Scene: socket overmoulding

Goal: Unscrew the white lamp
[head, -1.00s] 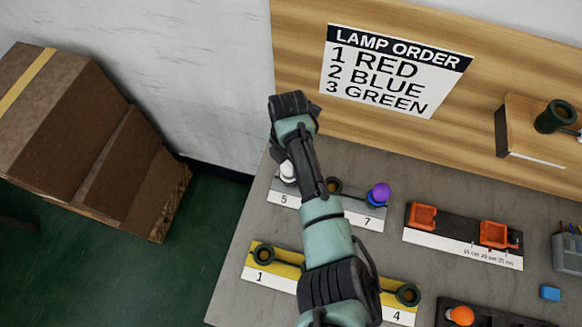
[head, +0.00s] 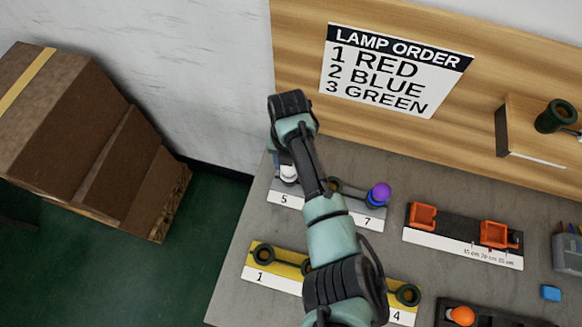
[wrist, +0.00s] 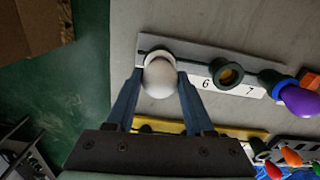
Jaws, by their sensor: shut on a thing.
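The white lamp (wrist: 160,78) sits at socket 5, at the left end of the grey strip (head: 283,197), upright as far as I can tell. My gripper (wrist: 158,84) has its two blue fingers on either side of the lamp's bulb and is shut on it. In the head view the white lamp (head: 289,173) shows only partly beside my arm, which hides my fingers. Socket 6 (wrist: 228,73) on the same strip is empty. A purple lamp (wrist: 296,97) stands at socket 7, and it also shows in the head view (head: 380,193).
A yellow strip (head: 286,271) with empty sockets lies in front, partly under my arm. An orange-cradle rack (head: 463,240) and an orange lamp (head: 461,315) are to the right. A lamp-order sign (head: 393,70) is on the wooden back panel. Cardboard boxes (head: 85,140) stand left of the table.

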